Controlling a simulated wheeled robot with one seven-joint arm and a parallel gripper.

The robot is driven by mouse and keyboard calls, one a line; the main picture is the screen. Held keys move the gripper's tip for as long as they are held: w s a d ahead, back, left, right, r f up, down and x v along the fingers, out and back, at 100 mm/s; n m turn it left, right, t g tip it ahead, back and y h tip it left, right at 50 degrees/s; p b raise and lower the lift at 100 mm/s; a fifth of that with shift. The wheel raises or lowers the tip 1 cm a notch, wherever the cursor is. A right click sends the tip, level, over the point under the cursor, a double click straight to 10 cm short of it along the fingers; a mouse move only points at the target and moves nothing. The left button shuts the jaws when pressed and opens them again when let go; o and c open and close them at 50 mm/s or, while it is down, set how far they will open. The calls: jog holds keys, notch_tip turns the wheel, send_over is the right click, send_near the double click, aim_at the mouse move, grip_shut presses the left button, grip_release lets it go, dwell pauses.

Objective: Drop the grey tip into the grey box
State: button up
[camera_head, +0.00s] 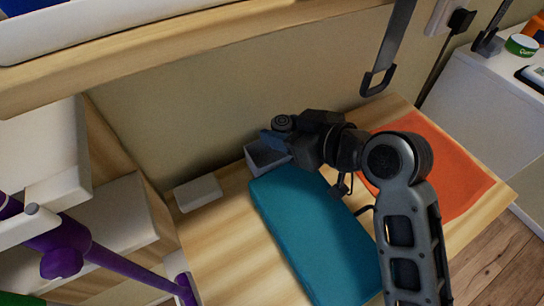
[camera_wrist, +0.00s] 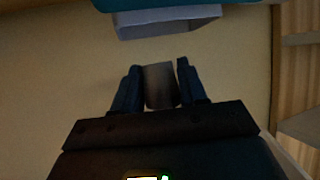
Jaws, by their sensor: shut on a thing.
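The grey tip (camera_wrist: 160,86) is a grey, slightly tapered piece between the two dark fingers of my gripper (camera_wrist: 158,82) in the wrist view. My gripper is shut on it. In the head view my gripper (camera_head: 272,142) is over the back of the grey box, and the tip cannot be made out there. The grey box (camera_head: 268,160) is small and open-topped, beside the far end of the teal pad and near the wall; my gripper partly hides it. Its side also shows at the top of the wrist view (camera_wrist: 168,25), apart from the tip.
A teal pad (camera_head: 310,230) and an orange cloth (camera_head: 440,170) lie on the wooden table (camera_head: 225,255). A white block (camera_head: 198,192) lies left of the box. A wooden shelf (camera_head: 180,50) overhangs the back. A dark strap (camera_head: 390,50) hangs by the wall.

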jog(key=o, duration=1.3)
jog(key=shift+c, duration=0.2)
